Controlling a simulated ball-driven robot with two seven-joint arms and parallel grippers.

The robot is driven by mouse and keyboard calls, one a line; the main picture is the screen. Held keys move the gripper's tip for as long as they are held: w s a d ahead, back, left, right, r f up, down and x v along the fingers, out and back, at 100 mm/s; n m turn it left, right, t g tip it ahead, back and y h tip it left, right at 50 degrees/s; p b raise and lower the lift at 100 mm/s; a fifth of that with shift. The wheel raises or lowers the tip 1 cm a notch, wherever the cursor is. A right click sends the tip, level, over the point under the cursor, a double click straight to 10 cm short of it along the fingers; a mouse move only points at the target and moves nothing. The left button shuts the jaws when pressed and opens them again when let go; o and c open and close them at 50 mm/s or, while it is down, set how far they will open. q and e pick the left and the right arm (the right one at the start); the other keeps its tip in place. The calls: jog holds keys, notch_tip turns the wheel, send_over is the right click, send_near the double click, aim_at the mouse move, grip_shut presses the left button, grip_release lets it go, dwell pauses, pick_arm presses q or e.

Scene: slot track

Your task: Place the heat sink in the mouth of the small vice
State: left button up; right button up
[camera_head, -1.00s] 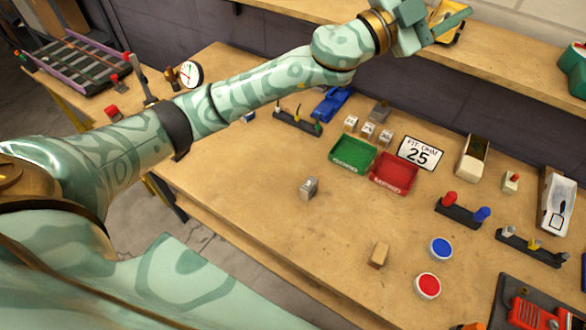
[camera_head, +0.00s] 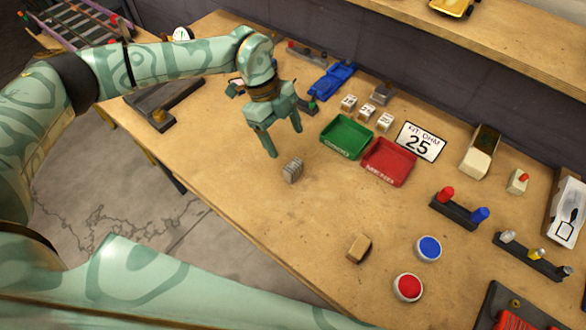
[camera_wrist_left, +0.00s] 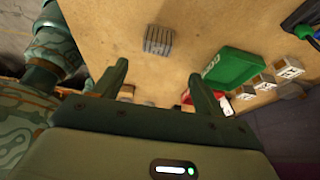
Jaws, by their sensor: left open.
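The heat sink (camera_head: 293,171) is a small grey finned block standing on the bare bench, in front of the green tray. It also shows in the left wrist view (camera_wrist_left: 158,40), just beyond and between the fingertips. My left gripper (camera_head: 285,143) is open and empty, fingers pointing down, just behind and above the heat sink and apart from it. Both fingers show spread in the left wrist view (camera_wrist_left: 159,76). A blue tool (camera_head: 331,80) that looks like the small vice sits near the back of the bench; its mouth is too small to make out. My right gripper is not in view.
A green tray (camera_head: 346,137) and a red tray (camera_head: 389,162) stand right of the heat sink, with small labelled boxes (camera_head: 367,110) behind. A tan block (camera_head: 359,248) and blue and red buttons (camera_head: 428,249) lie nearer. The bench around the heat sink is clear.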

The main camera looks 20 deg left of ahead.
aim_at(292, 165)
pick_arm(q)
jog(key=x, duration=0.5)
jog(key=shift+b, duration=0.35)
jog(key=x, duration=0.2)
jog(key=a+b+x, duration=0.1)
jog(key=x, duration=0.1)
jog(key=shift+s+d+f, duration=0.15)
jog(key=shift+s+f, duration=0.1)
jog(key=shift+f, duration=0.1)
jog(key=shift+d+f, duration=0.15)
jog(key=shift+f, duration=0.15)
jog(key=shift+r, duration=0.1)
jog(key=c, duration=1.2)
